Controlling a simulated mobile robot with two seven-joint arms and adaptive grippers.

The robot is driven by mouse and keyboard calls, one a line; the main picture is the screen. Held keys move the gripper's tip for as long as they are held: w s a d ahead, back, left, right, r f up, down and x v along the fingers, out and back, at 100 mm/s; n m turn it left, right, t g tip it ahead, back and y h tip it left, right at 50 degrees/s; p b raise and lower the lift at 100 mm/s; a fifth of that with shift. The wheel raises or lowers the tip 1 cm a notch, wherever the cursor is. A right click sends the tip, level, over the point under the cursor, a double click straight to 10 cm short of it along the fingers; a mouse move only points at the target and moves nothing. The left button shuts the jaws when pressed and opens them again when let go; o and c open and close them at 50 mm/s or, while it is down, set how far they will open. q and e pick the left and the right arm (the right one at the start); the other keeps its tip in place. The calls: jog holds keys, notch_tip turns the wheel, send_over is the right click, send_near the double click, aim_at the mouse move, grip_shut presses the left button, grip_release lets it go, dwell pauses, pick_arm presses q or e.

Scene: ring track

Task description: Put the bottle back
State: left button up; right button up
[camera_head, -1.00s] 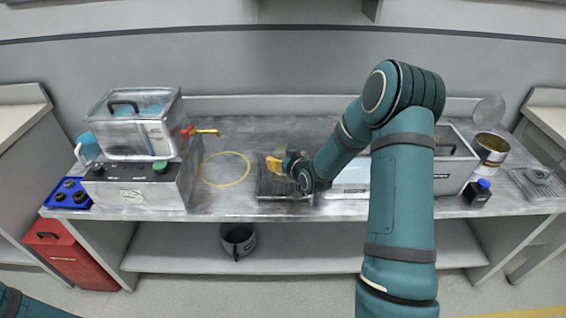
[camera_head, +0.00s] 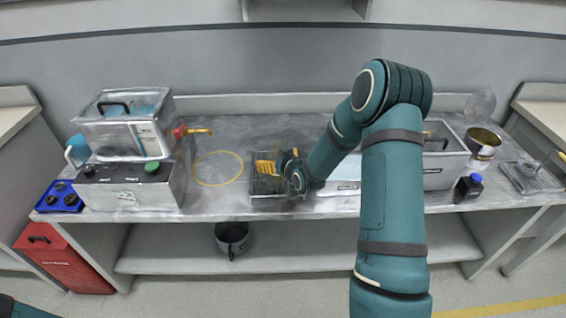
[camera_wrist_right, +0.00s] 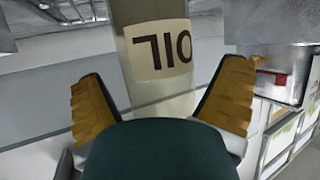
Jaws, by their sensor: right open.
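A pale bottle-like container with an upside-down "OIL" label (camera_wrist_right: 163,50) stands between the spread fingers in the right wrist view. My right gripper (camera_wrist_right: 165,100) is open around it, with a visible gap on each side. In the head view the right gripper (camera_head: 268,168) is low over a dark tray (camera_head: 270,192) at the middle of the bench. I cannot make out the bottle there; the gripper or arm may hide it. My left gripper is out of view; only a bit of my left arm shows at the bottom left corner.
A metal bath (camera_head: 125,128) stands on a control box (camera_head: 128,188) at left. A yellow ring (camera_head: 218,182) lies beside the tray. At right are a grey box (camera_head: 443,165), a brass-coloured can (camera_head: 483,142) and a dark bottle with blue cap (camera_head: 468,188). A pot (camera_head: 232,238) is on the lower shelf.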

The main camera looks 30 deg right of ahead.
jog(key=d+p+v, duration=0.1)
jog(key=v, duration=1.1)
jog(key=s+a+f+g+y, duration=0.2)
jog(key=a+f+g, duration=0.1)
jog(key=a+f, duration=0.4)
jog(key=s+a+f+g+y, duration=0.1)
jog(key=s+a+f+g, duration=0.3)
jog(key=a, duration=0.6)
jog(key=s+a+f+g+y, duration=0.1)
jog(key=s+a+f+g, duration=0.4)
jog(key=s+a+f, duration=0.2)
jog(key=s+a, duration=0.2)
jog(key=a, duration=0.2)
jog(key=shift+s+m+y, duration=0.35)
jog(key=shift+m+y, duration=0.05)
